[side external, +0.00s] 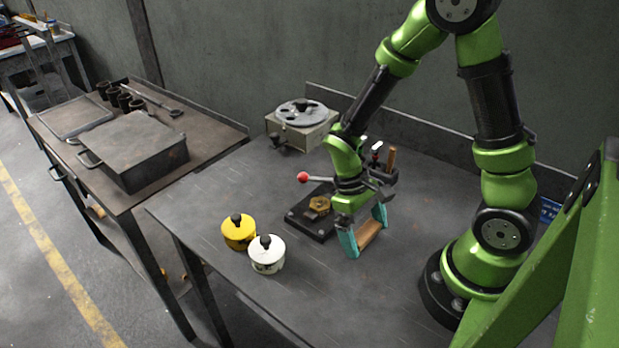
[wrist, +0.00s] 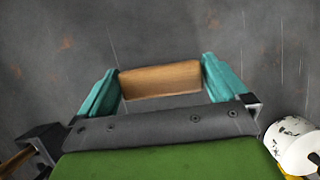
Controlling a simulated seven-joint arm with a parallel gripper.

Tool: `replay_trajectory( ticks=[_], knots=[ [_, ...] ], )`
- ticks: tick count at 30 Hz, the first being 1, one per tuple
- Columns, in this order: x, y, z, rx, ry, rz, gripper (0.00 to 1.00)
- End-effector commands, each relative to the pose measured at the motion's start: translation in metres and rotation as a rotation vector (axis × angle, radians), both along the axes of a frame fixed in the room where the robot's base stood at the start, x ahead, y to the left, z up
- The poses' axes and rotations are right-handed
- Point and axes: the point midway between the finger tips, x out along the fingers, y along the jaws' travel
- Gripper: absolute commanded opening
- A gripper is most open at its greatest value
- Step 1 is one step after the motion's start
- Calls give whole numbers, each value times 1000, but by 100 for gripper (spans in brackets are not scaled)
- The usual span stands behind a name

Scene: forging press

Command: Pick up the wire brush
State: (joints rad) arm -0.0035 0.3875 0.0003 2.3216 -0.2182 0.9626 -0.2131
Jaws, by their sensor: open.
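The wire brush (side external: 369,234) shows as a brown wooden block on the dark metal table, with no bristles visible. In the wrist view the brush (wrist: 160,80) lies crosswise between the two teal fingers. My gripper (side external: 366,229) is open and low over the table, its fingers at the two ends of the block. In the wrist view my gripper (wrist: 160,76) has little or no visible gap to the block's ends. I cannot tell whether the fingers touch it.
A black fixture with a brass-coloured piece (side external: 318,206) and a red-knobbed lever (side external: 303,177) stand close behind my gripper. A yellow pot (side external: 238,232) and a white pot (side external: 267,255) stand to the left. A grey device (side external: 300,124) is at the back. The front table is clear.

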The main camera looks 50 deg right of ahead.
Motion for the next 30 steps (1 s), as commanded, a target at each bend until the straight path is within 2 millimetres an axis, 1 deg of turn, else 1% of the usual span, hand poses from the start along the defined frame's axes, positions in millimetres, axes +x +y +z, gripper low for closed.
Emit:
replay_trajectory(
  ticks=[6, 8, 12, 14, 20, 23, 26, 30],
  knots=[
    [0, 0, -1, 0, -1, 0, 100],
    [0, 0, -1, 0, -1, 0, 92],
    [0, 0, -1, 0, -1, 0, 71],
    [0, 0, -1, 0, -1, 0, 63],
    [0, 0, 0, 0, -1, 0, 63],
    [1, 0, 5, 0, -3, 1, 63],
    [1, 0, 19, 1, -6, 1, 63],
    [1, 0, 48, 1, -9, 1, 63]
  ],
)
